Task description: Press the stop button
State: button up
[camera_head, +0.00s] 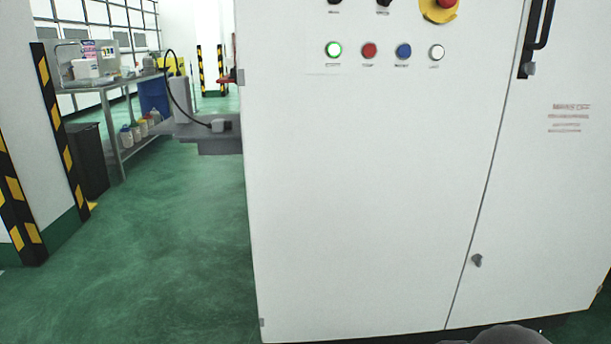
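A white control cabinet (360,180) fills the middle and right. On its upper front is a row of round buttons: a green-ringed one that looks lit (333,50), a red button (369,50), a blue button (404,51) and a white button (437,53). The small labels under them are too blurred to read surely. Above right, a larger red mushroom button (445,3) on a yellow plate is cut by the top edge. My gripper is not in view; only a dark grey rounded shape (505,336) shows at the bottom edge.
Two black knobs are partly cut off at the top.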

aim_at(369, 51)
jog(key=i+j+z, duration=0.1)
jog(key=i+j, duration=0.15)
jog(key=j, duration=0.3)
jog(key=i+j+z, duration=0.1)
jog(key=j, duration=0.45)
jog(key=i+j+z, duration=0.1)
jog(key=i+j, duration=0.2)
jog(key=j, duration=0.25)
jog(key=i+j+z, duration=0.1)
jog(key=j, duration=0.5)
jog(key=i+j, duration=0.25)
jog(key=j, duration=0.35)
jog(key=i+j+z, duration=0.15)
jog(key=j, duration=0.45)
jog(key=i+j+z, duration=0.1)
jog(key=j, duration=0.55)
jog(key=i+j+z, duration=0.1)
jog(key=j, duration=0.5)
jog(key=l+z, duration=0.35)
jog(key=l, duration=0.35)
jog(key=l+z, duration=0.3)
jog(key=l, duration=0.45)
jog(key=l+z, duration=0.35)
jog(key=l, duration=0.35)
jog(key=i, duration=0.05)
